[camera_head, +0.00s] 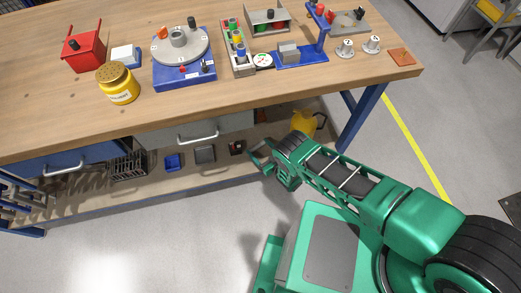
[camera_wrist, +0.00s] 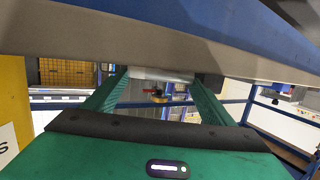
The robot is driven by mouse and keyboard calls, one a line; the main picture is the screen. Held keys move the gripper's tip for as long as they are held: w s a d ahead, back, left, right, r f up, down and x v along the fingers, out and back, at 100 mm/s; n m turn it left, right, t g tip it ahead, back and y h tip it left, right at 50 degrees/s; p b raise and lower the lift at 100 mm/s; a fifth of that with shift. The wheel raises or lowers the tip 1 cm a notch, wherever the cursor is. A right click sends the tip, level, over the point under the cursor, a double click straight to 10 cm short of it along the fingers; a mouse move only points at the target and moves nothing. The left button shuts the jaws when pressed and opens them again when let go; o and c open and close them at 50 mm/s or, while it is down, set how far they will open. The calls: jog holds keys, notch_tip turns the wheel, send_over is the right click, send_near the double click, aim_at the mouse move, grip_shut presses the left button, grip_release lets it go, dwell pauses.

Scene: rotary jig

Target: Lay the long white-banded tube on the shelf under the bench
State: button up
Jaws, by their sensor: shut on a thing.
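My gripper (camera_head: 260,158) is at the front edge of the lower shelf (camera_head: 130,196), below the bench top. In the wrist view its two green fingers (camera_wrist: 158,82) are apart, with a pale grey-white length of tube (camera_wrist: 162,74) between their tips. A dark piece (camera_wrist: 210,82) shows just right of the tips; I cannot tell whether it is the tube's end. The tube lies across the fingers, and I cannot make it out in the head view. A broad tan and blue edge (camera_wrist: 200,42) runs close above the fingertips in the wrist view.
The shelf holds a dark wire basket (camera_head: 129,166), a blue bin (camera_head: 173,162), a grey bin (camera_head: 205,154) and a yellow container (camera_head: 303,122). A blue bench leg (camera_head: 362,115) stands right of my gripper. The bench top (camera_head: 60,118) carries jig parts and a yellow jar (camera_head: 118,84).

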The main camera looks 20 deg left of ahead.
jog(key=shift+f, duration=0.25)
jog(key=o, duration=1.1)
jog(key=v, duration=1.2)
jog(key=shift+d+f, duration=0.1)
